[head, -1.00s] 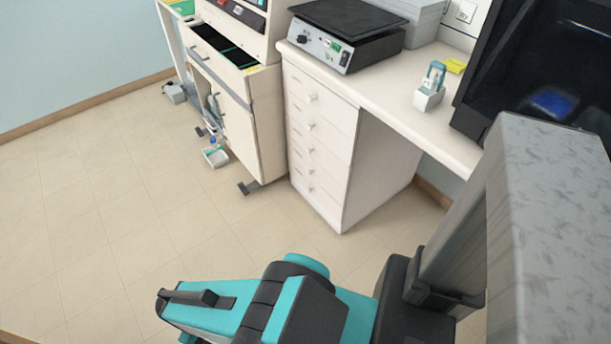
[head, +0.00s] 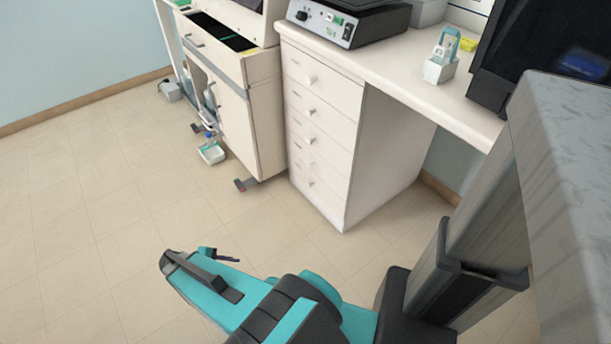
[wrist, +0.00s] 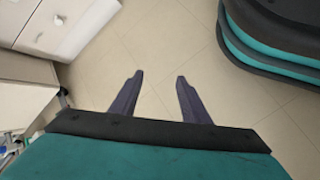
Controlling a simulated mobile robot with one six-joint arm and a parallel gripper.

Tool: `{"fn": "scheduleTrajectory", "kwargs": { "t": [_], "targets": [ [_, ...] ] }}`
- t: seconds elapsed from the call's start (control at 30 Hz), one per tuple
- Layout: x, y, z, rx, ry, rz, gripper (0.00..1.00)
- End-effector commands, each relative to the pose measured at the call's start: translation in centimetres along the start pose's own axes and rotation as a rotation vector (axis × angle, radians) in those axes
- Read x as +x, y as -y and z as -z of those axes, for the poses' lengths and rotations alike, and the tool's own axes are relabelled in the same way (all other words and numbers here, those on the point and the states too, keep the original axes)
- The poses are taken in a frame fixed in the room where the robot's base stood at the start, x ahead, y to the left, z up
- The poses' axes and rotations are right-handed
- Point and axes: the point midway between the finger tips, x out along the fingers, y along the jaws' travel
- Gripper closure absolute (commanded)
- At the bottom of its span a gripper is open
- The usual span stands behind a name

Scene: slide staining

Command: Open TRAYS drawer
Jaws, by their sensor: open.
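A white drawer unit (head: 322,92) stands under the bench in the head view, with several shut drawers stacked in its front, each with a round knob. The drawer labels are too small to read, so I cannot tell which one is TRAYS. Part of a drawer front with a white knob (wrist: 59,20) shows at the top left of the wrist view. My gripper (wrist: 158,76) is open and empty, with its two dark fingers apart over the floor. The fingers touch nothing. In the head view the gripper end is mostly hidden by my arm.
A cream cabinet (head: 262,115) with an open top drawer (head: 207,42) stands left of the drawer unit. A small tray (head: 212,153) lies on the floor by it. A hotplate-like device (head: 322,24) and a white holder (head: 438,70) sit on the bench. The floor in front is clear.

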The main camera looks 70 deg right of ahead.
Motion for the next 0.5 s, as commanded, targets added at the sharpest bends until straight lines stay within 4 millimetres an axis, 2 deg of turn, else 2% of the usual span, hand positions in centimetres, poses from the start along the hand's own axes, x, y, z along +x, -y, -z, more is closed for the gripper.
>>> {"fn": "scheduleTrajectory", "kwargs": {
  "t": [0.03, 0.23, 0.5],
  "targets": [
    [1.8, -1.3, 1.1, 0.005, 0.009, -0.03, 0.58],
    [5.3, -7.6, 2.2, 0.004, 0.054, -0.161, 0.58],
    [9.7, -16.2, 2.4, 0.001, 0.142, -0.332, 0.58]
  ]
}}
